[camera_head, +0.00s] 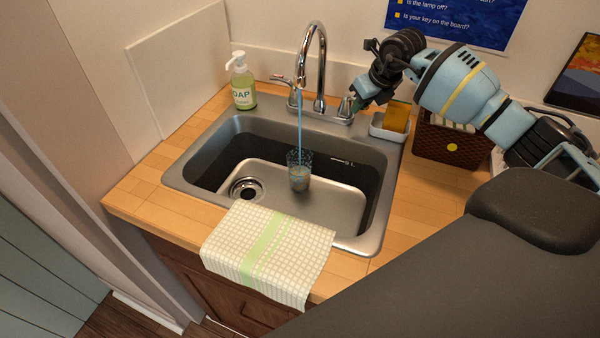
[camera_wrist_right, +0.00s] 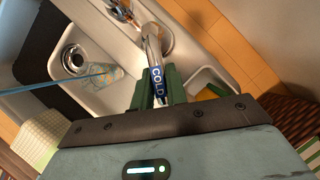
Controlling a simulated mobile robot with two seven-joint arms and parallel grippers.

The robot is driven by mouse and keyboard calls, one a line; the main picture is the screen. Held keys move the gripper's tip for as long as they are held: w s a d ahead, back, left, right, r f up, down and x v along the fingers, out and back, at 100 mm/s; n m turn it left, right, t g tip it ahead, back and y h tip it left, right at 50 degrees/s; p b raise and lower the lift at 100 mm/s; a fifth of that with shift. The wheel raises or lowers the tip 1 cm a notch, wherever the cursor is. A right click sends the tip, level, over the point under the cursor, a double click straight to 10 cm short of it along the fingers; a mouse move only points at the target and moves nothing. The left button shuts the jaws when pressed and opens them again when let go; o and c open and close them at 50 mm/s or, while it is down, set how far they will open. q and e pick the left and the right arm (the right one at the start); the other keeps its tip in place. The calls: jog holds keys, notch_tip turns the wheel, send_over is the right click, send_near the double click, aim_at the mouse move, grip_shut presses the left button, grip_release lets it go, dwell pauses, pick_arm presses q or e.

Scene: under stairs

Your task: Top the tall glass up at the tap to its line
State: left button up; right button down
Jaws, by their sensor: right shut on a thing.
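The tall glass (camera_head: 299,172) stands in the sink basin under the tap (camera_head: 320,62). A blue water stream (camera_head: 299,125) runs from the spout down into it. The glass also shows in the wrist view (camera_wrist_right: 113,73). Its lower part looks filled; the exact level and the line are too small to tell. My right gripper (camera_head: 357,101) is at the tap's right handle. In the wrist view its green fingers (camera_wrist_right: 158,88) are shut on the handle marked COLD (camera_wrist_right: 157,76). My left gripper is not in view.
A soap bottle (camera_head: 241,82) stands behind the sink (camera_head: 215,133) at left. A white caddy with a sponge (camera_head: 397,115) and a brown woven basket (camera_head: 450,142) are at right. A checked towel (camera_head: 268,250) hangs over the front edge. The other handle (camera_head: 281,79) is left of the spout.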

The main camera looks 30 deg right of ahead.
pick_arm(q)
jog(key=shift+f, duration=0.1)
pick_arm(e)
jog(key=shift+w+d+f+n+y+b, duration=0.15)
jog(key=shift+d+n+y+b, duration=0.25)
jog(key=shift+n, duration=0.4)
jog(key=shift+d+n+y+b, duration=0.3)
jog(key=shift+n, duration=0.3)
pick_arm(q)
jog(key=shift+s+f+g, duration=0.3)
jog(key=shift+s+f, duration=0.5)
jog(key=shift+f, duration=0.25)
pick_arm(e)
jog(key=shift+d+n, duration=0.1)
jog(key=shift+n, duration=0.2)
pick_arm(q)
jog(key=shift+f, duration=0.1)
